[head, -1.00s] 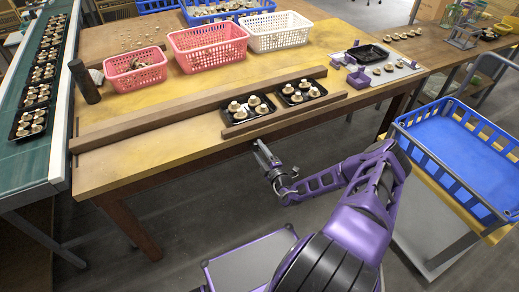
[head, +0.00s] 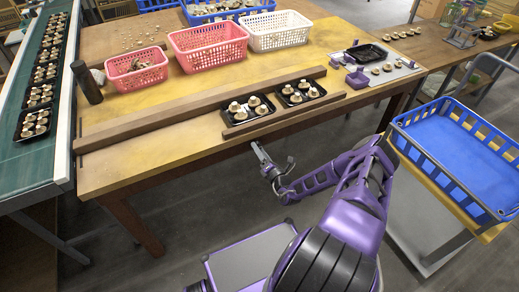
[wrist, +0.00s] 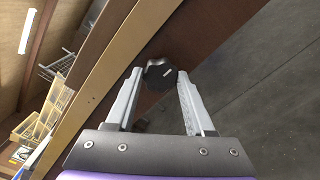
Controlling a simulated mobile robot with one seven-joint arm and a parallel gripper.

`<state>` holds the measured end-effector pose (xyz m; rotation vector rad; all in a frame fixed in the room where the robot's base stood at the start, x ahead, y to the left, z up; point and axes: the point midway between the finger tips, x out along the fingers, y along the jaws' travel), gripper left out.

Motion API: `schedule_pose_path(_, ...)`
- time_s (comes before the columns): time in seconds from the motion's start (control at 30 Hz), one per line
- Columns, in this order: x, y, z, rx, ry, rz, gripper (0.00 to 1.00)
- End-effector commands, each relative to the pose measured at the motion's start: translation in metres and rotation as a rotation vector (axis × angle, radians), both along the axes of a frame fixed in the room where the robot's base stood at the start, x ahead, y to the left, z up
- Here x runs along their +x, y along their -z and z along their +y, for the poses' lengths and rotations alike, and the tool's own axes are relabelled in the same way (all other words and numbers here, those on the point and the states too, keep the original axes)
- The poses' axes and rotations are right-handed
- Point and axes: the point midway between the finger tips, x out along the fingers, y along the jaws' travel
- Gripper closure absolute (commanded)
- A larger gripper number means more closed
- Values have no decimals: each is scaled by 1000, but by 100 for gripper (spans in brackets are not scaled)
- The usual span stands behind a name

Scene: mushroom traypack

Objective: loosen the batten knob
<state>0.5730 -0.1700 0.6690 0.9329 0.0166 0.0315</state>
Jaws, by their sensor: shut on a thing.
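The batten knob (wrist: 160,77) is a dark, faceted knob with a light mark, under the table edge in the wrist view. My gripper (wrist: 157,80) is shut on it, one pale finger on each side. In the head view my gripper (head: 256,150) reaches up to just below the table's front edge, and the knob cannot be made out there. The short front batten (head: 285,119) lies along that edge. The long rear batten (head: 200,110) runs parallel behind it.
Two black trays of mushrooms (head: 250,118) sit between the battens. Pink baskets (head: 137,83) and a white basket (head: 277,44) stand behind. A blue crate (head: 455,150) on a cart is at right, a green conveyor (head: 30,155) at left. Floor before the table is open.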

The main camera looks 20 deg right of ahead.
Motion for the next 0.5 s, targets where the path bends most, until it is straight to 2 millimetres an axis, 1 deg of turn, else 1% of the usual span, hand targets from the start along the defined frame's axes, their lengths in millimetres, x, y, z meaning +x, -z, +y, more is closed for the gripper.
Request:
schedule_pose_path(0.2,0,-1,-1,-183,0,-5,100)
schedule_pose_path(0.5,0,-1,-1,-357,2,-13,100)
